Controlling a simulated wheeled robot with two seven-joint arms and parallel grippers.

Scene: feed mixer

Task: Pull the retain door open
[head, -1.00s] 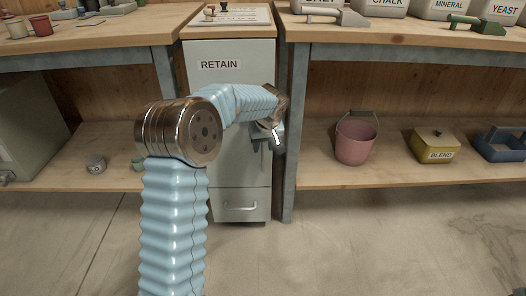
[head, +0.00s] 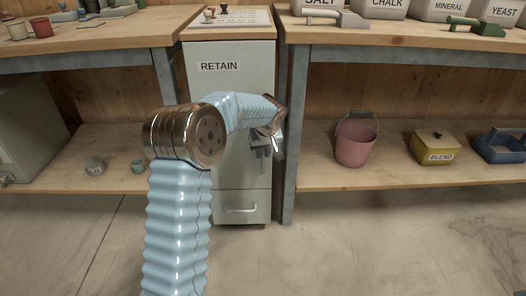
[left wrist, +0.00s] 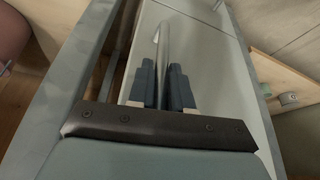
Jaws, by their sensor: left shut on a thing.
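The retain door (head: 225,90) is the pale grey upper front of a narrow cabinet, marked by a RETAIN label (head: 219,66). I see no clear gap at its edges, and my arm covers part of it. My left gripper (head: 262,149) is at the door's right side. In the left wrist view its two dark blue fingers (left wrist: 163,88) are shut on the upright metal door handle (left wrist: 164,45). In the head view my wrist mostly hides the handle. My right gripper is not in view.
A drawer (head: 241,207) with its own handle is below the door. A metal bench leg (head: 289,150) stands close to the cabinet's right. A pink bucket (head: 356,145) and a yellow BLEND box (head: 434,147) are on the right shelf (head: 400,180). The floor in front is clear.

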